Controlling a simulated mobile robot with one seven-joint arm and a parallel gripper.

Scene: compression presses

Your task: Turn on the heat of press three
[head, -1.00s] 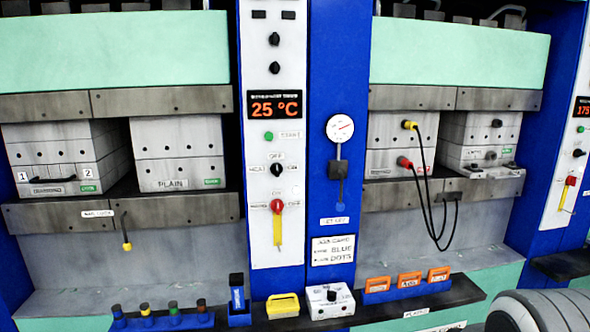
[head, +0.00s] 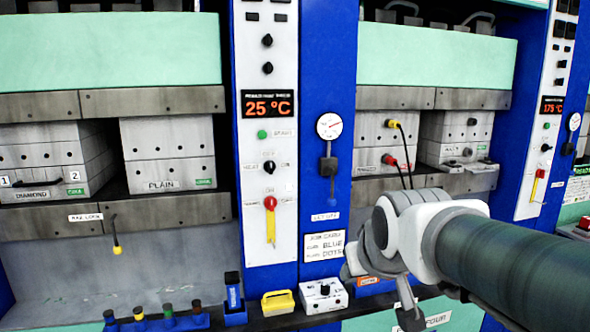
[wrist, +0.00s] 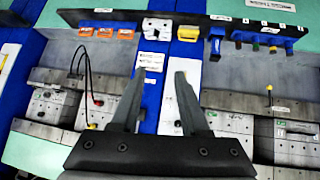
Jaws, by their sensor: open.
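A white control panel (head: 285,195) with a red 25 °C display (head: 267,104) stands between two press bays. Below the display are a green button (head: 262,134), a black selector knob (head: 269,167) with small labels around it, and a red knob (head: 270,203) above a yellow strip. The black knob's pointer looks roughly upright; its labels are hard to read. My gripper, open and empty in the wrist view (wrist: 159,72), points toward the front of the presses, apart from the panel. In the head view my arm reaches in from the right, hiding part of the right bay.
A pressure gauge (head: 330,126) and a lever hang on the blue column. A yellow-handled item (head: 278,303), a white box with a knob (head: 324,297) and a blue rack (head: 155,322) sit on the front ledge. Another panel reads 175 °C (head: 552,106), far right. Cables hang in the right bay.

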